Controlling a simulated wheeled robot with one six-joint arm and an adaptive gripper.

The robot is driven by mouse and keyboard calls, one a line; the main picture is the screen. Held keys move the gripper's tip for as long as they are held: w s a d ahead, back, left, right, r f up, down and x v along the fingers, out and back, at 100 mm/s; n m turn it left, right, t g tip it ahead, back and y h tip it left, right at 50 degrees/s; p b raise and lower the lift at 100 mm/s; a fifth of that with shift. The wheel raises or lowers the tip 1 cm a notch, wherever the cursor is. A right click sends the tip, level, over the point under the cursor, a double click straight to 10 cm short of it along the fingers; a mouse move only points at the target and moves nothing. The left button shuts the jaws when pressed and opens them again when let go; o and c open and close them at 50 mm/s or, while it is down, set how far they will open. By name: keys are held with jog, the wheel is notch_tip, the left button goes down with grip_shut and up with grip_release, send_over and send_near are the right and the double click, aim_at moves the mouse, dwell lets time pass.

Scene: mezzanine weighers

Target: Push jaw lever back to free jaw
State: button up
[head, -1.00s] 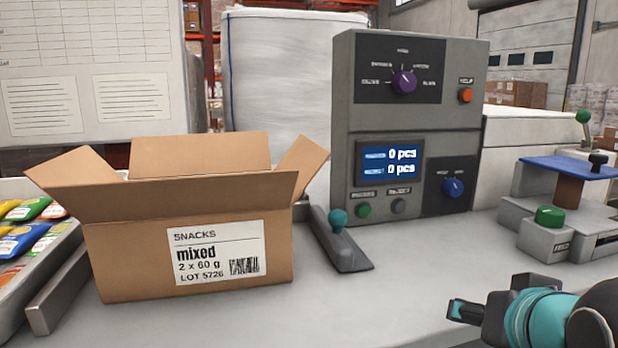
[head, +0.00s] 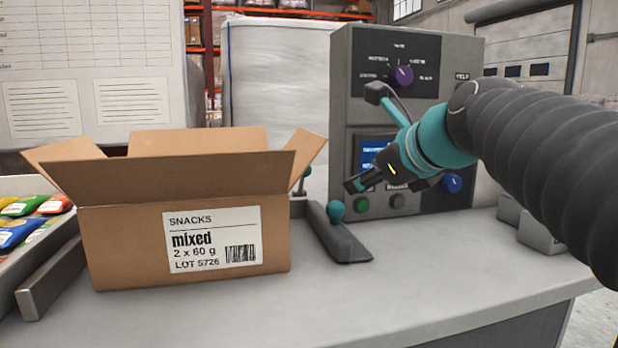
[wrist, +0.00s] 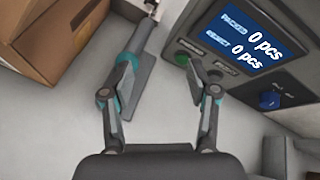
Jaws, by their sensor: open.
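The jaw lever with a round teal knob (head: 335,211) stands on a dark grey jaw bar (head: 345,246) just right of the cardboard box. In the wrist view the grey lever (wrist: 143,40) runs down to a teal end beside my left fingertip; whether they touch I cannot tell. My gripper (head: 354,184) is above and slightly right of the knob, in front of the control panel. In the wrist view my gripper (wrist: 160,66) has its two fingers apart with nothing between them.
The open snack box (head: 180,235) stands left of the jaw bar. The grey control cabinet (head: 355,80), with its screen and knobs, rises close behind my gripper. A second teal knob (head: 306,171) shows behind the box's right flap. The front counter (head: 400,300) is clear.

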aim_at(308, 169)
jog(key=w+a+f+m, duration=0.1)
jog(key=w+a+m, duration=0.1)
jog(key=w, duration=0.3)
jog(key=w+a+f+m+y+b, duration=0.1)
jog(key=w+a+m, duration=0.1)
jog(key=w+a, duration=0.3)
jog(key=w+a+f+m+y, duration=0.1)
jog(key=w+a+m, duration=0.1)
jog(key=w+a, duration=0.2)
jog(key=shift+w, duration=0.65)
jog(key=shift+c, duration=0.2)
grip_shut()
